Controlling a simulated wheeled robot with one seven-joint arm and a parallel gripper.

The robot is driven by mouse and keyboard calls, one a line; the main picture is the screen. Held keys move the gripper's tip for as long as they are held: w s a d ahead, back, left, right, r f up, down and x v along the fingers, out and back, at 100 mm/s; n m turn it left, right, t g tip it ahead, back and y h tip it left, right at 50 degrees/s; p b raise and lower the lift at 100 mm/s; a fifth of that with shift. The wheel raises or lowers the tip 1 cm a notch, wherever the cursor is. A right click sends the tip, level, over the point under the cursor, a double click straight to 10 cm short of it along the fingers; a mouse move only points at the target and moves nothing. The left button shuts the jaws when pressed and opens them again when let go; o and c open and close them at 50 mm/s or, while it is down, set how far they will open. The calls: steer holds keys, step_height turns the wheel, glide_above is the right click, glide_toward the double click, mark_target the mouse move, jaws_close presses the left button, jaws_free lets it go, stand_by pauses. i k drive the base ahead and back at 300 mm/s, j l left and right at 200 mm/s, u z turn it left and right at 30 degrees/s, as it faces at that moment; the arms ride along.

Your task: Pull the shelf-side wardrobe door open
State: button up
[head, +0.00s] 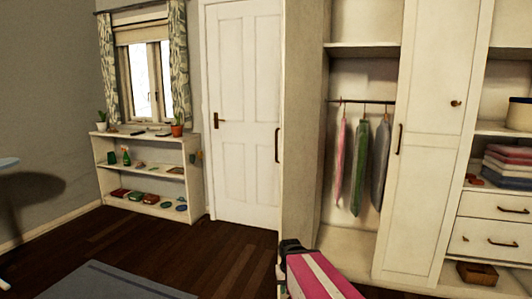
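The wardrobe (349,237) stands right of centre in the head view, its hanging section uncovered. The white door (427,200) stands between that section and the shelves on the right. It has a dark bar handle (401,138) near its left edge and a small dark knob (456,103) further right. I cannot tell whether this door is fully closed. A tall panel (307,120) stands at the wardrobe's left, with another dark bar handle (277,145) at its left edge.
Garments (358,165) hang from the rail. Shelves with folded cloths (508,163) and drawers (495,207) fill the right. A white room door (243,110) and a low bookcase (143,205) stand left. A blue-grey rug (110,283) lies lower left; the wooden floor between is clear.

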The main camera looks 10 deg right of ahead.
mark_target(444, 44)
steer(key=z, duration=0.9)
steer(key=j+z, duration=0.45)
steer(key=j, duration=1)
steer(key=i+j, duration=0.15)
steer(key=j, duration=0.7)
steer(key=i+j+z, duration=0.3)
steer(key=k, duration=0.1)
